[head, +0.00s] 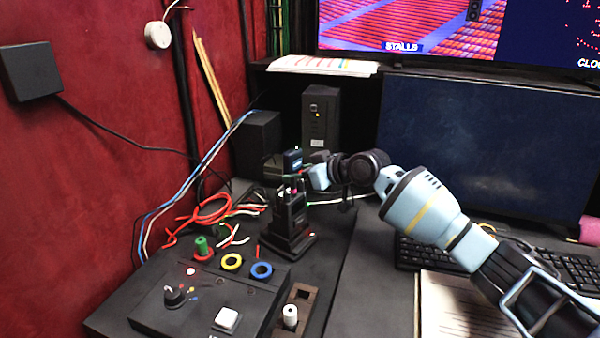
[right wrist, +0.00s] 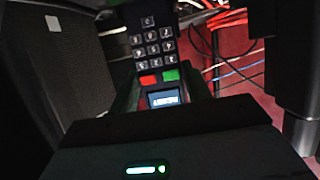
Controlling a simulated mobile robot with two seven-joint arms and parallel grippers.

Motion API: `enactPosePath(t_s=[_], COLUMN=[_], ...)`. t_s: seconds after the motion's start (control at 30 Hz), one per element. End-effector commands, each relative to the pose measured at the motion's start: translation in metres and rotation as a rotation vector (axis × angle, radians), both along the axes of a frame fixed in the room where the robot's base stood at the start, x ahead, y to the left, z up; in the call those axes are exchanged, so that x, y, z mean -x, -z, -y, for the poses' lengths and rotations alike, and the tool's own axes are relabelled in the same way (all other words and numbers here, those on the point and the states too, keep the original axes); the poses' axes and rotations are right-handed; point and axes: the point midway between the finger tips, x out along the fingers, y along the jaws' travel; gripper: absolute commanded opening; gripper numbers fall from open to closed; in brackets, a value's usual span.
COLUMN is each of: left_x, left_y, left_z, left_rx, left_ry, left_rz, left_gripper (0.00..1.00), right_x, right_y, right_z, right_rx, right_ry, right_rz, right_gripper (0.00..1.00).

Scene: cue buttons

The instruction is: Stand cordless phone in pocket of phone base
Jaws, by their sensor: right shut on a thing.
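The dark cordless phone (head: 292,161) is held roughly upright at the top of the black phone base (head: 290,242) in the head view. My right gripper (head: 303,173) is shut on its upper part, coming from the right. In the right wrist view the phone (right wrist: 157,48) shows its keypad, a red and a green key and a small lit screen close to the gripper. The phone's lower end blends with the dark base, so I cannot tell whether it is inside the pocket. My left gripper is not in view.
A control panel (head: 205,297) with coloured rings and a knob stands in front of the base. Red cables (head: 205,210) lie left of it. A black speaker box (head: 320,118) stands behind. A keyboard (head: 545,262) lies at right. The desk just right of the base is clear.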

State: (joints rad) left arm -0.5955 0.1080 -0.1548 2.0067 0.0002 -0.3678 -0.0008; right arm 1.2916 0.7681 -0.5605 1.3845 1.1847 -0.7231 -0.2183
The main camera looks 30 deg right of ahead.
Motion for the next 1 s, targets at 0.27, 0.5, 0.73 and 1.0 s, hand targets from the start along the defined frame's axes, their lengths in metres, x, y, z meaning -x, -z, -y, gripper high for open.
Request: enactPosePath(t_s=[0.27,0.5,0.73,1.0], left_x=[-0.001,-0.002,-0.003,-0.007], left_y=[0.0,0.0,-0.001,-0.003], left_z=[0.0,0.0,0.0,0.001], left_rx=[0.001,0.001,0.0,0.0], left_ry=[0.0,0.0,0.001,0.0], left_rz=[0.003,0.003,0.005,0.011], left_gripper=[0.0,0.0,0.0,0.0], right_x=[0.0,0.0,0.002,0.035], right_y=[-0.001,-0.001,0.0,-0.015], right_z=[0.0,0.0,0.001,0.017], right_rx=[-0.001,0.0,0.001,0.002], right_ry=[0.0,0.0,0.001,0.001], right_rz=[0.002,0.001,-0.001,0.001], right_gripper=[0.65,0.73,0.73,0.73])
